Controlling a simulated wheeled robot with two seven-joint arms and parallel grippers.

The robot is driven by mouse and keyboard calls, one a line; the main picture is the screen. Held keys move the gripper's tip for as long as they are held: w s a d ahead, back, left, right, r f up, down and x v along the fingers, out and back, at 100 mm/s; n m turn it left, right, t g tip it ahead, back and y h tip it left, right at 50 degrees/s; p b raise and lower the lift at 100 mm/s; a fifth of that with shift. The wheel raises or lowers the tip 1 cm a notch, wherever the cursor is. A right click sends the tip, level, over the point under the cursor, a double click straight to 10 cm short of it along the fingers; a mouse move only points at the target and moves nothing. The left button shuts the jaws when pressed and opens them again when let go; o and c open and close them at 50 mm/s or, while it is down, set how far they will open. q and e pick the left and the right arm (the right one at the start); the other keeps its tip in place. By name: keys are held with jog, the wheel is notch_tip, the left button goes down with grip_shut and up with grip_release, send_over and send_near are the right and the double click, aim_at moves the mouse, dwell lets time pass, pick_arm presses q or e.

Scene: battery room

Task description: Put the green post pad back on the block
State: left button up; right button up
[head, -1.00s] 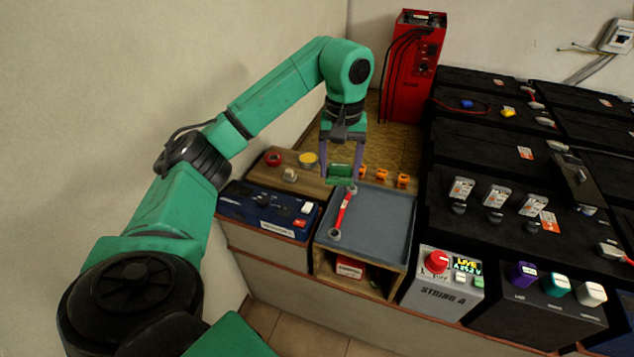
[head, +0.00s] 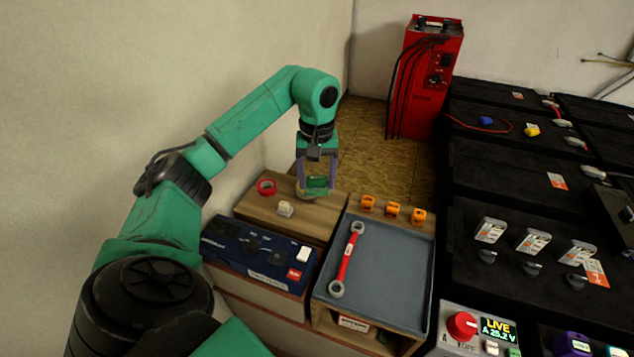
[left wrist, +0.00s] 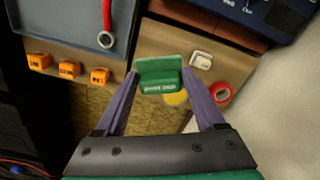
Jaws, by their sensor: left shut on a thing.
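The green post pad (head: 318,183) is held between the fingertips of my left gripper (head: 317,189), which is shut on it. In the head view it is over the far part of the wooden board (head: 325,217). In the left wrist view the green pad (left wrist: 159,68) sits between the two purple fingers, with pale lettering on its near face. A yellow round thing (left wrist: 176,98) shows partly behind it. I cannot tell for sure which thing is the block; a dark box with a purple cap (head: 570,343) is cut off at the bottom right. My right gripper is not in view.
Near the pad are a red tape ring (head: 266,187) and a small white piece (head: 285,209). The grey tray (head: 385,265) holds a red wrench (head: 347,259). Orange pieces (head: 392,210) line its far edge. Black batteries (head: 485,170) fill the right; a red cabinet (head: 426,80) stands behind.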

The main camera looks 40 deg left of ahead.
aim_at(316, 220)
pick_arm(q)
notch_tip(316, 220, down, 11)
jog(key=shift+f, duration=0.2)
jog(key=shift+w+a+f, duration=0.1)
jog(key=shift+f, duration=0.35)
jog(key=o, duration=1.2)
jog(key=shift+c, duration=0.2)
jog(key=shift+r, duration=0.6)
notch_tip(316, 220, up, 11)
jog(key=shift+r, duration=0.1)
